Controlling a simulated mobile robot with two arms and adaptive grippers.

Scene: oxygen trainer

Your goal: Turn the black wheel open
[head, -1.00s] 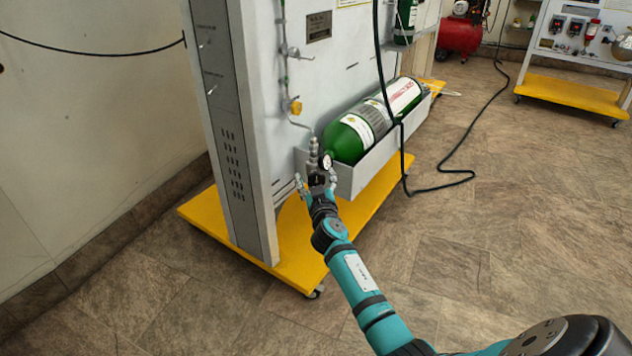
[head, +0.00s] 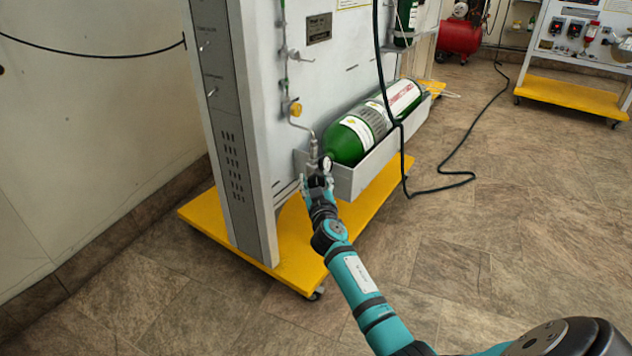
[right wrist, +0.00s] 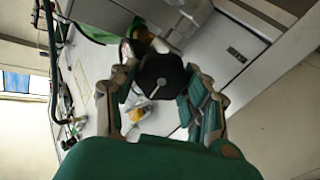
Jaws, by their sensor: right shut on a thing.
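The black wheel (right wrist: 162,79) shows in the right wrist view as a dark, many-sided knob with a pale stem mark at its middle. It sits between the fingers of my right gripper (right wrist: 160,100), one finger on each side. In the head view my right gripper (head: 317,183) is at the valve end of the green cylinder (head: 350,138), shut on the wheel. There the gripper mostly hides the wheel. A small round gauge (head: 325,163) sits just above the gripper. My left gripper is not in view.
The cylinder lies in a grey tray (head: 372,168) on the trainer panel. A yellow base (head: 300,250) is below it. A black hose (head: 403,160) hangs in front of the tray and runs over the floor.

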